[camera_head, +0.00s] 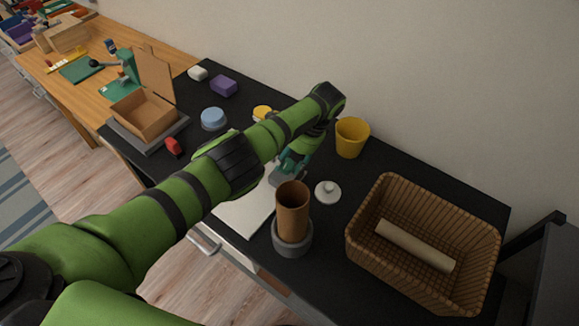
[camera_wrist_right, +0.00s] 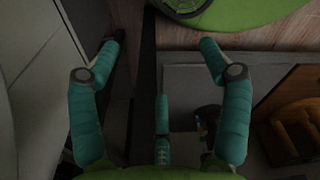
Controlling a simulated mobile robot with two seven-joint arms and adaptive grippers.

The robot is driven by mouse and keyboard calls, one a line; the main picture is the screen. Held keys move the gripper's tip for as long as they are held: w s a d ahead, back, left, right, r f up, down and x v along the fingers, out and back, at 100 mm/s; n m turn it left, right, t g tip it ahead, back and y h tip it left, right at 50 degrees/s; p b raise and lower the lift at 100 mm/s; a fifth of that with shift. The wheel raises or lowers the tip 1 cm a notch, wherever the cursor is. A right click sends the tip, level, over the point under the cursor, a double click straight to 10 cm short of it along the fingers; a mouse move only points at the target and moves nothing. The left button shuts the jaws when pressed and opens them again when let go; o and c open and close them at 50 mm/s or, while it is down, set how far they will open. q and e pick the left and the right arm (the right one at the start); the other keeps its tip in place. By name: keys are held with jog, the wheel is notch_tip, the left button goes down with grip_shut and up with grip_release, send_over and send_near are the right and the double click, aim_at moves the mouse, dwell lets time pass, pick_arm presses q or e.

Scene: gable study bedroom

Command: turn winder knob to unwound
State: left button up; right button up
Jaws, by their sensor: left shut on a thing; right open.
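My left gripper (camera_head: 292,160) reaches down over the black worktop, just above the white sheet. It is shut on what seems to be the winder knob, at a small grey thing (camera_head: 277,179) by its fingertips. The fingers and arm hide most of it, so I cannot tell how far the knob is turned.
A brown cylinder (camera_head: 292,211) stands upright in a grey ring close to the left gripper. A white knobbed lid (camera_head: 328,192), yellow cup (camera_head: 352,138) and wicker basket (camera_head: 365,245) lie to the right. An open box (camera_head: 146,112) stands at the left.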

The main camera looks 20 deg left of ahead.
pick_arm(q)
jog(key=n+g+b, duration=0.1)
jog(key=n+b, duration=0.2)
jog(key=b, duration=0.1)
jog(key=n+h+b, duration=0.1)
jog(key=n+b, duration=0.2)
jog(key=b, duration=0.1)
jog(key=n+g+h+b, duration=0.1)
jog(key=n+b, duration=0.2)
jog(key=b, duration=0.2)
jog(key=shift+w+a+f+g, duration=0.2)
jog(key=shift+a+f+g, duration=0.1)
jog(key=shift+a, duration=0.05)
jog(key=shift+r+n+h+b, duration=0.25)
jog(key=shift+n+h+b, duration=0.25)
jog(key=shift+n+b, duration=0.4)
jog(key=shift+n, duration=0.3)
jog(key=shift+s+n+h, duration=0.1)
jog(key=shift+n+h, duration=0.2)
jog(key=shift+n, duration=0.2)
